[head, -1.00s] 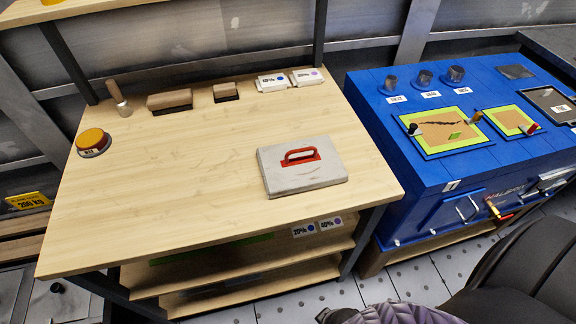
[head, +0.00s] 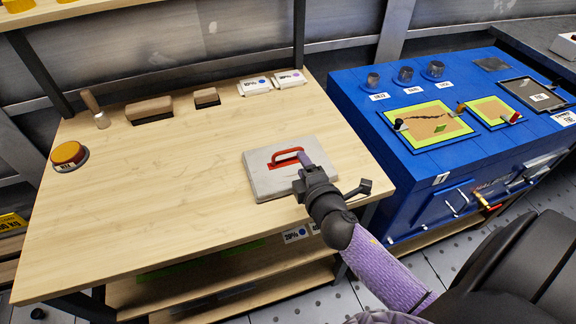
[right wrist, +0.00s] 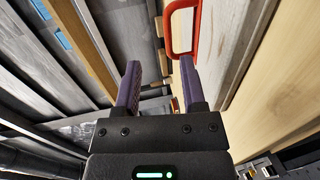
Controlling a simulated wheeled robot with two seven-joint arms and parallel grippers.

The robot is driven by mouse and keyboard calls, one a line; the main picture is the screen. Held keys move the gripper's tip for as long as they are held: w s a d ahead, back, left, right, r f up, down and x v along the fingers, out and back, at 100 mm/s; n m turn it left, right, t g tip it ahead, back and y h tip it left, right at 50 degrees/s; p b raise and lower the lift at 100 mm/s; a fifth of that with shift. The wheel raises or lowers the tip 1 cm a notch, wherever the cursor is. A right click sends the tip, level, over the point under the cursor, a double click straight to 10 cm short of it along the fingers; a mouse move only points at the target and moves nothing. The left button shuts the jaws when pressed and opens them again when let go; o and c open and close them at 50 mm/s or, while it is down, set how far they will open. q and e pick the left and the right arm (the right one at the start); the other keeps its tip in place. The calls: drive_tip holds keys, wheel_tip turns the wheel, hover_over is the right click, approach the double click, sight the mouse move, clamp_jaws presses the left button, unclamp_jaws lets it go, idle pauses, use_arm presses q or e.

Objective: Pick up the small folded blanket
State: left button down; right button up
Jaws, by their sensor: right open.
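A flat, pale grey rectangular piece (head: 262,184) with a red handle (head: 288,156) lies on the wooden bench top. It looks more like a hard slab than a blanket; no other folded cloth is plain to see. My right gripper (head: 303,158) is over its right part, near the handle, and hides some of that side. In the right wrist view, the purple fingers of my right gripper (right wrist: 159,72) are apart with nothing held between them. The red handle (right wrist: 197,28) shows just beyond the right finger's tip; contact cannot be told. My left gripper is not in view.
Wooden blocks (head: 148,108), white labelled packs (head: 255,87) and a brush-like tool (head: 96,110) line the bench's back. An orange button (head: 68,154) is at left. A blue workstation (head: 350,95) stands at right. The bench's left and middle are clear.

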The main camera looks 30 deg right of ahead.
sight(293, 150)
drive_tip(key=b+x, duration=0.1)
drive_tip(key=x, duration=0.4)
drive_tip(key=f+b+x, duration=0.1)
drive_tip(key=x, duration=0.1)
drive_tip(key=shift+w+d+f+b, duration=0.15)
drive_tip(key=shift+w+d+b, duration=0.1)
drive_tip(key=shift+b, duration=0.1)
drive_tip(key=shift+w, duration=0.3)
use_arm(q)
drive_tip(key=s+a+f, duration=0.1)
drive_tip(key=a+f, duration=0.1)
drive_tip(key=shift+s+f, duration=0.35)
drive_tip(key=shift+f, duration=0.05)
use_arm(e)
clamp_jaws()
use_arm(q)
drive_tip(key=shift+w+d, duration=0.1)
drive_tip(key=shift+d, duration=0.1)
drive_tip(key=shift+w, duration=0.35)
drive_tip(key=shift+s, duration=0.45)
